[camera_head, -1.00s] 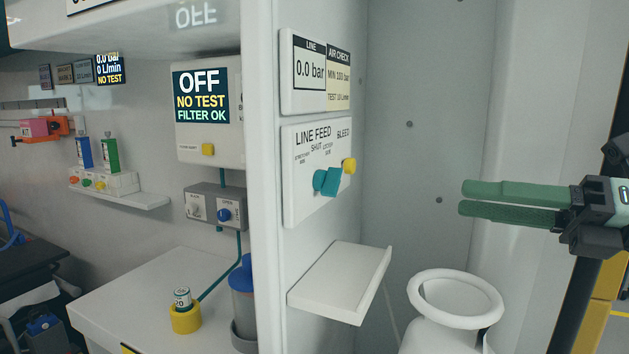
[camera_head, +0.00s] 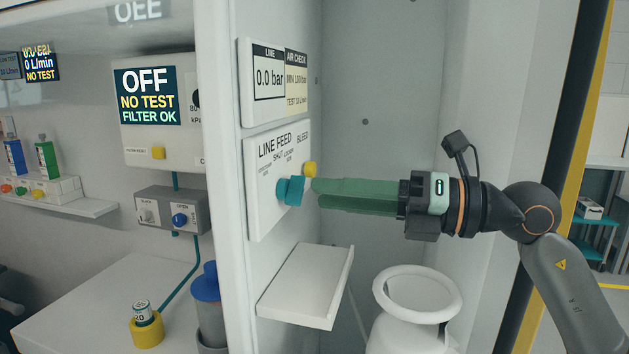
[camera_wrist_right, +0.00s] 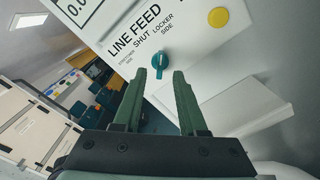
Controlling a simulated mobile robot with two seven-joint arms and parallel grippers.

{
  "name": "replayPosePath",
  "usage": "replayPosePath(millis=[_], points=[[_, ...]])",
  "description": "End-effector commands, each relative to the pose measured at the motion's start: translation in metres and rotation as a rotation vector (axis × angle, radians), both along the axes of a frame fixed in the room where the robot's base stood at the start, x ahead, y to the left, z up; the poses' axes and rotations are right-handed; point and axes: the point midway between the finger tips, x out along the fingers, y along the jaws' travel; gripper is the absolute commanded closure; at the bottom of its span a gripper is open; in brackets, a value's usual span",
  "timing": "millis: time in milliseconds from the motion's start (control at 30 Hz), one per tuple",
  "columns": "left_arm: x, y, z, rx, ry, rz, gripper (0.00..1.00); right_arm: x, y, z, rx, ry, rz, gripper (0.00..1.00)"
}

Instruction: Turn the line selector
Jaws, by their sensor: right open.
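The line selector is a teal knob (camera_head: 290,190) on the white LINE FEED panel (camera_head: 262,212). In the right wrist view the knob (camera_wrist_right: 160,62) sits below the word SHUT, its grip ridge roughly upright in line with that word. My right gripper (camera_head: 316,192) has green fingers pointing left at the knob. Nothing is between the fingers. My left gripper is not in view.
A yellow bleed button (camera_head: 310,169) is just above right of the knob. A gauge panel (camera_head: 272,110) reading 0.0 bar is above. A white shelf (camera_head: 305,290) juts out below, beside a white container (camera_head: 418,325). A screen (camera_head: 147,96) reads OFF, NO TEST.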

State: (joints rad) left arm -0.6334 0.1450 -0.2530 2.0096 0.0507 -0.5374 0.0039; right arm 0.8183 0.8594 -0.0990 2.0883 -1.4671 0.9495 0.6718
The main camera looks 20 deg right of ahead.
Motion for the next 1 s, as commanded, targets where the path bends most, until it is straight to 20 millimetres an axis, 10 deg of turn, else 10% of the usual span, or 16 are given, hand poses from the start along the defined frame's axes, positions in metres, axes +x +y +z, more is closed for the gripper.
replayPosePath(millis=[567, 1000], points=[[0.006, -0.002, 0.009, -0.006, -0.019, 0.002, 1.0, 0.017, 0.026, 0.0, 0.0, -0.001, -0.001, 0.59], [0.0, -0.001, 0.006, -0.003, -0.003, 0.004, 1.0, 0.017, 0.025, 0.0, 0.0, -0.001, -0.001, 1.0]])
